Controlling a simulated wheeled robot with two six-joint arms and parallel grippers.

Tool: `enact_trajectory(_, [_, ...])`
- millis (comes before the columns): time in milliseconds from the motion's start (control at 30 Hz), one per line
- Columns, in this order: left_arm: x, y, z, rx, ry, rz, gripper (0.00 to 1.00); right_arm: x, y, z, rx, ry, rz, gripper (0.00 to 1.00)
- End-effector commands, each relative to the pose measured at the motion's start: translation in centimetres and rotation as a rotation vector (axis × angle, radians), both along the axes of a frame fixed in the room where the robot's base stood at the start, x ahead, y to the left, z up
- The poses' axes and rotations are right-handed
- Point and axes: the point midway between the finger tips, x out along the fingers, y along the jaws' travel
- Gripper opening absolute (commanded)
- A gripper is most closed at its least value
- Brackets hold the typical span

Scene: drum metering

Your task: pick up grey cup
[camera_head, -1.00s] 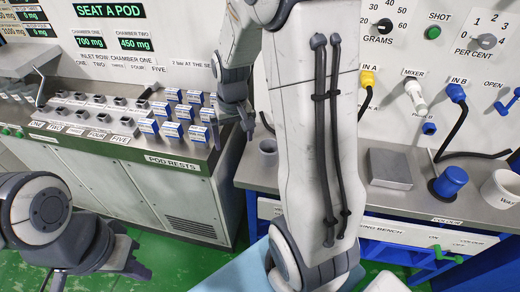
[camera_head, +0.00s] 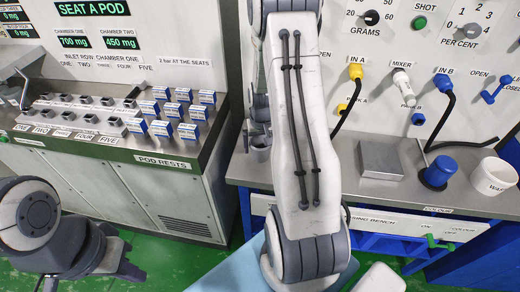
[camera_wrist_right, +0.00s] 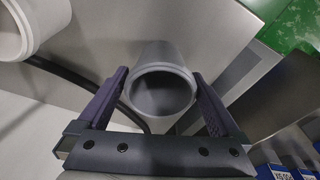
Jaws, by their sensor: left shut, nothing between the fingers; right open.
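The grey cup (camera_wrist_right: 162,92) stands between the two fingers of my right gripper (camera_wrist_right: 160,76) in the right wrist view, its round mouth facing the camera. The fingers are open, one on each side of the cup; I cannot tell if they touch it. In the head view the cup (camera_head: 261,154) shows small at the left end of the bench, partly hidden by my right gripper (camera_head: 259,136), which hangs over it. My left gripper (camera_head: 128,263) is shut and empty at the lower left, above the green floor, far from the cup.
The bench (camera_head: 345,180) carries a grey block (camera_head: 381,162), a blue-capped item (camera_head: 438,172) and a white tub (camera_head: 494,178). The pod counter (camera_head: 180,155) with several blue-and-white boxes stands left. A pale round vessel (camera_wrist_right: 32,28) and a dark hose show in the wrist view.

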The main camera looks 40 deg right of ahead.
Motion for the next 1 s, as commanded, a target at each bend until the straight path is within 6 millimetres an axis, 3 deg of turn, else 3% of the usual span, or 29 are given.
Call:
enact_trajectory(133, [0.0,0.0,0.2,0.000,0.000,0.000,0.00,0.2,-0.1,-1.6,0.000,0.001,0.000,1.00])
enact_trajectory(400, [0.0,0.0,0.1,0.000,0.000,0.000,0.00,0.3,-0.2,-1.9,-0.001,-0.002,0.000,1.00])
enact_trajectory(600, [0.0,0.0,0.1,0.000,0.000,0.000,0.00,0.3,-0.2,-1.9,0.000,-0.001,0.000,0.24])
enact_trajectory(1000, [0.0,0.0,0.0,0.000,0.000,0.000,0.00,0.4,-0.2,-1.0,-0.002,-0.003,0.000,0.24])
